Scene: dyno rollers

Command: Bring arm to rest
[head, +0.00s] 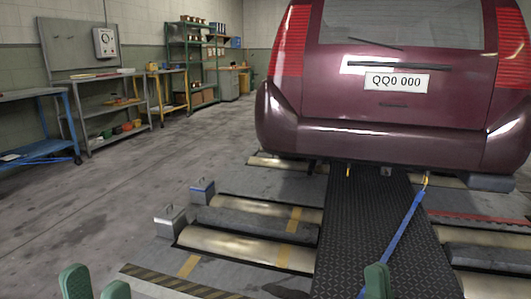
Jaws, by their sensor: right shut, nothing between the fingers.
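The green fingertips of my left gripper (97,288) show at the bottom left edge of the head view. They stand apart with a gap between them and nothing is seen there. My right gripper (376,280) shows at the bottom edge, right of the middle, as one green shape in front of the dark ramp. It is shut and empty. The rest of both arms is out of view.
A dark red car (390,110) stands rear towards me above the rollers (250,245). A blue strap (400,235) runs from its right rear down across the black ramp (365,220). Workbenches (95,95) and a green shelf (190,70) line the left wall. The left floor is clear.

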